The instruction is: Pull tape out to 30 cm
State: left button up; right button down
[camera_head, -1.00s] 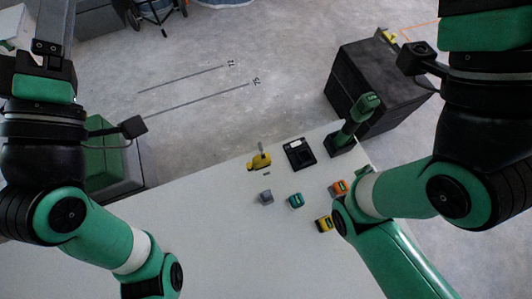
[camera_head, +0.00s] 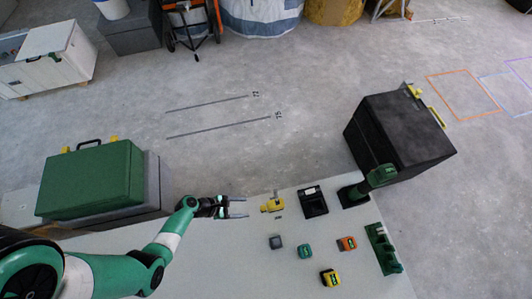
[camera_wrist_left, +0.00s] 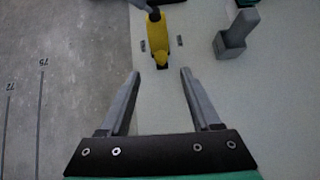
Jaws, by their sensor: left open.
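My left gripper (camera_head: 243,208) is open and empty at the table's back edge, its two fingers pointing right. A yellow tool (camera_head: 272,204) with a grey part lies just beyond the fingertips, apart from them. In the left wrist view this yellow tool (camera_wrist_left: 158,38) sits ahead of the gap between my open fingers (camera_wrist_left: 160,73). Small boxy items that look like tape measures sit on the table: a teal one (camera_head: 305,251), an orange one (camera_head: 347,244) and a yellow one (camera_head: 330,278). I cannot tell any pulled-out tape. My right gripper is not in view.
A grey block (camera_head: 276,242) stands in front of the yellow tool; it also shows in the left wrist view (camera_wrist_left: 235,36). A black tray (camera_head: 313,203), a green drill (camera_head: 378,176) and a green rack (camera_head: 383,248) are to the right. The white table (camera_head: 230,265) is bare at front left.

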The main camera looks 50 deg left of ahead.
aim_at(263, 208)
pick_arm(q)
jog(key=shift+n, duration=0.4)
jog(key=b+x, duration=0.2)
jog(key=x, duration=0.1)
jog(key=b+x, duration=0.5)
jog(key=x, duration=0.1)
jog(key=shift+s+f, duration=0.15)
jog(key=shift+f, duration=0.5)
jog(key=shift+w+d+f+b, duration=0.25)
jog(key=shift+w+f+b, duration=0.05)
jog(key=shift+w+b, duration=0.2)
grip_shut()
